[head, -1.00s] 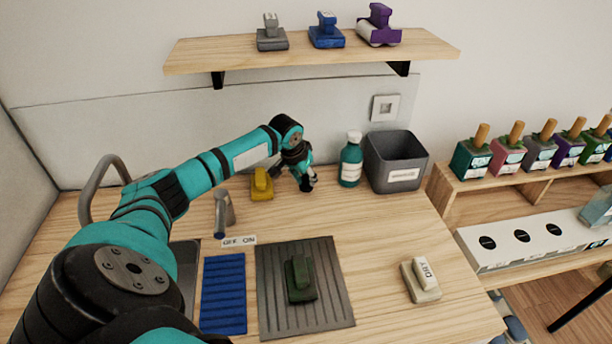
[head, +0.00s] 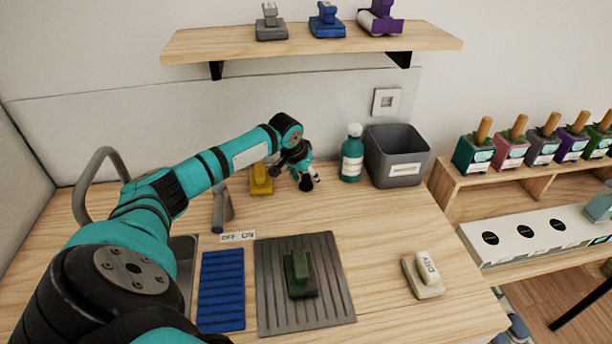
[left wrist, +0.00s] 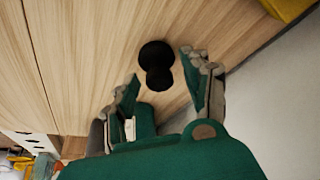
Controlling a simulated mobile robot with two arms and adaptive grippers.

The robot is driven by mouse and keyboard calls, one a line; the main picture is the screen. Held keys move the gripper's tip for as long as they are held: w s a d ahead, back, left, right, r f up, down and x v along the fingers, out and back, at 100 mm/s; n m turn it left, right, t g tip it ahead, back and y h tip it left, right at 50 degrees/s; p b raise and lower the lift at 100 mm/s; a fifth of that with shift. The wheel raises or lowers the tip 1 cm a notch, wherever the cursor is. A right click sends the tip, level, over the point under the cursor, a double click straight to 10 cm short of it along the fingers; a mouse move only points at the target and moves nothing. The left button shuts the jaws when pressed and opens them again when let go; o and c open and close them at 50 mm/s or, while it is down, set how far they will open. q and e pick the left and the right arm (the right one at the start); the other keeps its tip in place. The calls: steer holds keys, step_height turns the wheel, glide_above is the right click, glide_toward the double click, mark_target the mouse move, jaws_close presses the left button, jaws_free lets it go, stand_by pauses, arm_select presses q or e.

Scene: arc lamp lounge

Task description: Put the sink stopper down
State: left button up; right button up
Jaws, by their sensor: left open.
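The sink stopper (left wrist: 156,62) is a small black piece with two rounded parts, seen in the left wrist view over the pale wood counter (left wrist: 95,50). My left gripper (left wrist: 162,75) is open, with one finger on either side of the stopper and a visible gap to each. The stopper seems to rest on the wood. In the head view my left gripper (head: 305,182) is low over the back of the counter, between the yellow block and the teal bottle. My right gripper is not in view.
A yellow block (head: 261,181) stands left of the gripper, a teal bottle (head: 351,153) and grey bin (head: 397,155) right. A lever (head: 221,208) is by the OFF/ON label. A ribbed mat (head: 335,292) holds a green block. The counter's right middle is mostly clear.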

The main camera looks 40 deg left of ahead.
arm_select(q)
steer(key=b+v, duration=0.1)
steer(key=v, duration=1.1)
